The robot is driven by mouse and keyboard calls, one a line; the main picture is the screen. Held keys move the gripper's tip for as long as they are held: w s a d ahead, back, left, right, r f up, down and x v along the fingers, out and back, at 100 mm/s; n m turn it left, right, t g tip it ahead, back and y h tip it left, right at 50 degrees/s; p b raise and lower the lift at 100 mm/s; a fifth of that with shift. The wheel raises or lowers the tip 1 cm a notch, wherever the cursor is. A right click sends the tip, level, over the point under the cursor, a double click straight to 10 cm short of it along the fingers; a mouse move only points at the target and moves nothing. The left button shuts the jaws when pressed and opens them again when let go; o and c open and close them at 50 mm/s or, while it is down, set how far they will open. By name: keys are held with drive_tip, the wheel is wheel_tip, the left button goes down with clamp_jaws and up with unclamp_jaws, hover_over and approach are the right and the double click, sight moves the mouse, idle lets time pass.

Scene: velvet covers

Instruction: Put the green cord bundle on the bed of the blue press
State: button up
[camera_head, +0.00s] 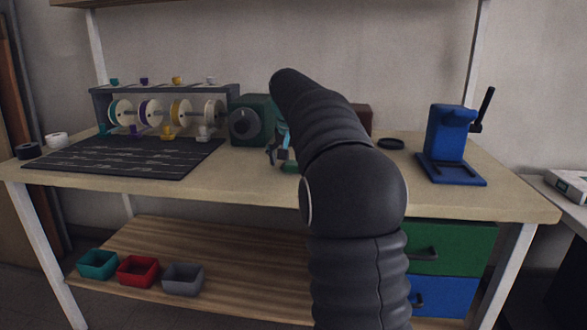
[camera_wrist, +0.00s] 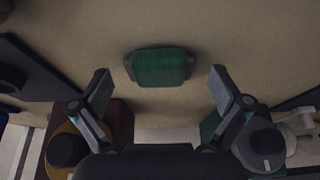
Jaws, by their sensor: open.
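The green cord bundle (camera_wrist: 160,67) lies on the bench top, between and just ahead of my fingertips in the wrist view. In the head view only a small green part (camera_head: 289,168) shows, the rest being hidden by my arm. My gripper (camera_head: 279,156) is open and empty above the bench by the bundle; its two spread fingers also show in the wrist view (camera_wrist: 161,83). The blue press (camera_head: 448,132) stands upright at the right of the bench with a black lever. Its flat blue bed (camera_head: 455,174) looks bare.
A spool rack (camera_head: 165,88) and a black mat (camera_head: 125,157) fill the left of the bench (camera_head: 230,187). A dark green machine (camera_head: 252,118) stands behind my gripper. A black ring (camera_head: 391,144) lies left of the press. Front bench space left of the press is partly hidden by my arm.

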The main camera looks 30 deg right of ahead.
drive_tip(key=c, duration=1.1)
